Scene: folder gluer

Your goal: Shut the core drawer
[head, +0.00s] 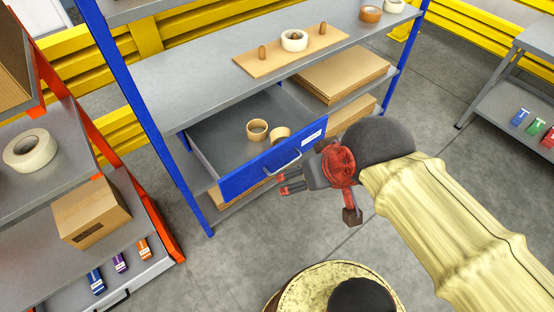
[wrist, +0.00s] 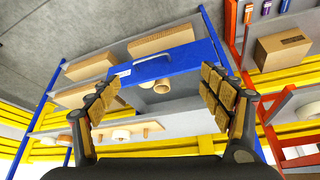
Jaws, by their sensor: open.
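The core drawer (head: 228,176) is pulled out from under the shelf of the blue and grey rack, with two cardboard cores (head: 257,129) inside. Its blue front has a silver handle (head: 285,165) and a white label (head: 311,137). My gripper (head: 285,182) is open and empty, close to the drawer front by the handle; I cannot tell whether it touches. In the wrist view the blue drawer front (wrist: 175,58) and its handle (wrist: 152,58) lie beyond and between my open fingers (wrist: 160,98).
A wooden board (head: 268,60) with pegs and a tape roll lies on the shelf above. Flat cardboard stacks (head: 340,72) sit right of the drawer. An orange rack with a brown box (head: 91,212) stands at left. Open floor lies in front of the drawer.

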